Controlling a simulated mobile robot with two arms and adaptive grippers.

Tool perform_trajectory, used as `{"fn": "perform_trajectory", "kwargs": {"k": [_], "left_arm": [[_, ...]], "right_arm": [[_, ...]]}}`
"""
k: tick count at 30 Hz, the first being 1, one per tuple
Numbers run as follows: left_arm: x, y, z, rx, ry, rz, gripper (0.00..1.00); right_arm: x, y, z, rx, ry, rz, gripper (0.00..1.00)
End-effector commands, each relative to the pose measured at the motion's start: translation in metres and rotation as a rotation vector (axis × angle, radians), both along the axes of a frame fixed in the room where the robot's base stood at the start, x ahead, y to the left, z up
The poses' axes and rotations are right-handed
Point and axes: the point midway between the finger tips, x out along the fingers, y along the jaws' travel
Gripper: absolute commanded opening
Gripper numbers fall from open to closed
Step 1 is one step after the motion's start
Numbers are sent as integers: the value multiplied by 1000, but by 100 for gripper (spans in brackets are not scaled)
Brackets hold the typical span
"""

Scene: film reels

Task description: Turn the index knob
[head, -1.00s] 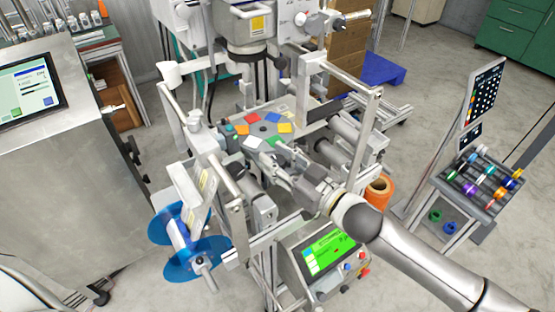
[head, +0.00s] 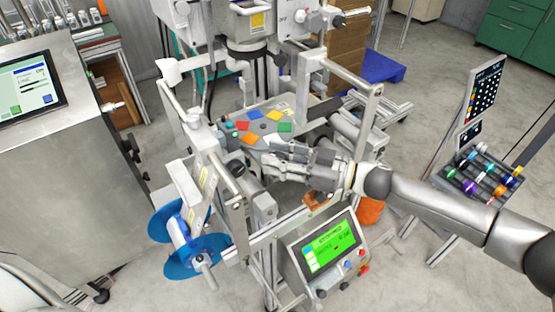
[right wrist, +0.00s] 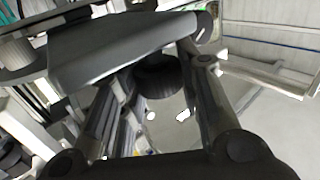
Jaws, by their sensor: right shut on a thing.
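The index knob (right wrist: 157,78) is a dark round knob under a grey plate. In the right wrist view it sits between the two fingers of my right gripper (right wrist: 156,64). In the head view my right gripper (head: 267,162) reaches in from the right to the front edge of the dial plate, shut on the knob, which it hides there. Above it is the grey index dial (head: 264,127) with coloured squares: blue at the back left, yellow at the back right, green right, red left, orange front left. My left gripper is not in view.
A control box with a green screen (head: 331,244) stands in front, below my right forearm. Blue reel discs (head: 188,257) are at the front left. Metal posts and rails frame the dial. A rack of coloured spools (head: 485,175) stands at the right, with bare floor around it.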

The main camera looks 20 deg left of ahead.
Motion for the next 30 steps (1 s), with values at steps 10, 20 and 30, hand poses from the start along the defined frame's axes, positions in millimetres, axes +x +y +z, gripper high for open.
{"fn": "perform_trajectory", "kwargs": {"k": [10,20,30], "left_arm": [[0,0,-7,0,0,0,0],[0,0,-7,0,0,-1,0],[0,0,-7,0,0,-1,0]], "right_arm": [[1,0,0,0,-2,64,8],[1,0,0,1,-1,64,34],[0,0,0,1,-1,64,55]]}}
